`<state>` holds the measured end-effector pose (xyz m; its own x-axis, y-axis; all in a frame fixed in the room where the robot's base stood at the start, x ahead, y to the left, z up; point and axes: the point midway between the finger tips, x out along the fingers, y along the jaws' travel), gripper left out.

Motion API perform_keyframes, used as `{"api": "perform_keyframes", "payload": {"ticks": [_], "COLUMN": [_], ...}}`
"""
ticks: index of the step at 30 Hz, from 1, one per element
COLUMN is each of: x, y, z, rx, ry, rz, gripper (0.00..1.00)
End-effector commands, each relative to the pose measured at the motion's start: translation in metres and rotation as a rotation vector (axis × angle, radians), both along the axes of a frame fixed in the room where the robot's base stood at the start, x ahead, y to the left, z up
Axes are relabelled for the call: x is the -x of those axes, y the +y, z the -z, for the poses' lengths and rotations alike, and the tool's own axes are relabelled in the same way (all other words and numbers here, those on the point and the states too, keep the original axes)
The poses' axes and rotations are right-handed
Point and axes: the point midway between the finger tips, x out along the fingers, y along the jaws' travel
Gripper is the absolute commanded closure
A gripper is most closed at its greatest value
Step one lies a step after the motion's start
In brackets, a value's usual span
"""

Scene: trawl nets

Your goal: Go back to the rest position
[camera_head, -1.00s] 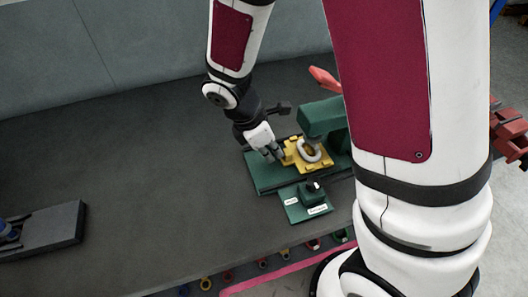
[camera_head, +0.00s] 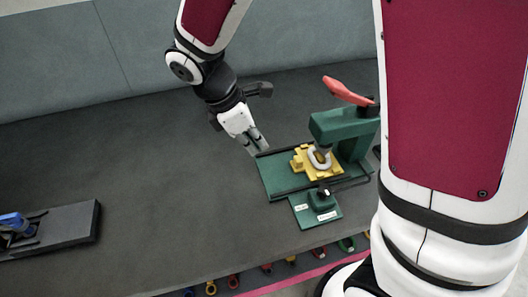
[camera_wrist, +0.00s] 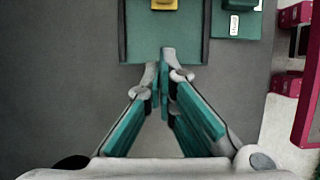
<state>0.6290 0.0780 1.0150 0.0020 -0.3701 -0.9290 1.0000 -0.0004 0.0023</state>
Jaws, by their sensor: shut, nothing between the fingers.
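My gripper (camera_head: 257,147) is shut and empty. In the head view it hangs just behind and left of the green press (camera_head: 345,128), above the grey table. In the wrist view my gripper (camera_wrist: 164,55) has its fingertips together, over the near edge of the green base plate (camera_wrist: 140,38). The yellow fixture (camera_head: 301,158) sits on that plate with a pale ring (camera_head: 319,161) in it, under the press head. My gripper is apart from the fixture and the ring.
The press has a raised red lever (camera_head: 347,91). A small green control box (camera_head: 316,206) stands in front of it. A dark tray (camera_head: 62,232) with a blue item lies at the left. The table middle (camera_head: 170,190) is clear. Several colored rings line the front edge.

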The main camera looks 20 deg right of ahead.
Motion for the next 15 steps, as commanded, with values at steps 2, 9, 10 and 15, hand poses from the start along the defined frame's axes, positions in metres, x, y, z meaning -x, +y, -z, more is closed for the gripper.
{"api": "perform_keyframes", "payload": {"ticks": [2,9,10,15], "x": [0.0,0.0,0.0,0.006], "y": [0.003,0.006,0.006,-0.004], "z": [-0.007,-0.014,-0.014,-0.03], "rx": [-0.001,-0.001,-0.001,-0.027], "ry": [0.0,0.001,0.001,-0.047], "rz": [0.001,0.0,0.0,0.086], "gripper": [1.0,1.0,1.0,1.0]}}
